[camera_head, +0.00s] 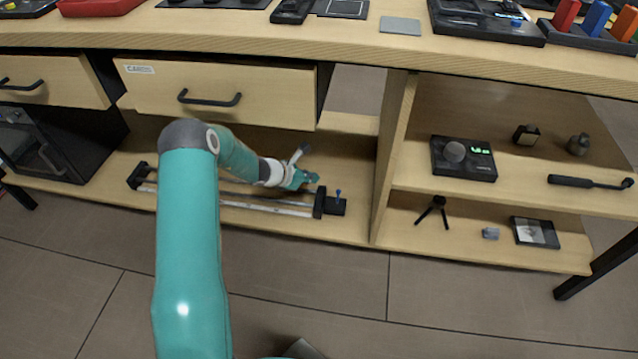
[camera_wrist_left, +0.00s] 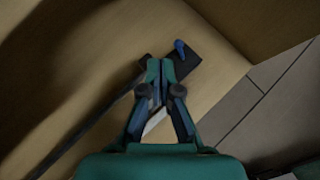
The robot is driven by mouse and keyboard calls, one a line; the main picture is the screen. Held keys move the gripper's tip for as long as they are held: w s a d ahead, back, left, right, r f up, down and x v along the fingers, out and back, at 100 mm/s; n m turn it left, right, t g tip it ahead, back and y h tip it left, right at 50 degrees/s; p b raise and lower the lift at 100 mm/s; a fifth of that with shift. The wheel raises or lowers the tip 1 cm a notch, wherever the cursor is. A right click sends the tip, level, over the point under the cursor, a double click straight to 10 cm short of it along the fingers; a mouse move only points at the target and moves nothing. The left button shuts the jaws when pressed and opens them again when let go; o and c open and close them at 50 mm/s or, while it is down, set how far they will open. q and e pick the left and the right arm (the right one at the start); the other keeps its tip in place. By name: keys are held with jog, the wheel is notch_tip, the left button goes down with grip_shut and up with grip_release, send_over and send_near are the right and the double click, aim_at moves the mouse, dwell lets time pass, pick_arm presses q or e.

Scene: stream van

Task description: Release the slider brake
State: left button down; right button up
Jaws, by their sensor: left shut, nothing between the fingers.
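The slider's pale rail (camera_head: 265,207) lies along the lower shelf under the drawers. A black block (camera_head: 334,206) sits at its right end, with a small blue lever (camera_head: 338,193) standing up from it. My left gripper (camera_head: 313,179) is shut and empty, just above and behind the rail, a little left of the blue lever. In the left wrist view, the closed fingertips (camera_wrist_left: 160,66) are close to the black block (camera_wrist_left: 185,66), and the blue lever (camera_wrist_left: 180,46) stands just beyond them, apart from the tips. My right gripper is out of view.
A wooden divider (camera_head: 396,155) stands right of the slider, with shelves holding a black device (camera_head: 463,158) and a small tripod (camera_head: 434,211). The floor in front is clear.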

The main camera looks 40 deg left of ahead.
pick_arm(q)
jog(key=r, duration=0.1)
jog(key=a+r, duration=0.1)
jog(key=s+a+r+p, duration=0.1)
jog(key=r, duration=0.1)
jog(key=shift+s, duration=0.1)
jog(key=shift+d, duration=0.1)
dwell(0.3)
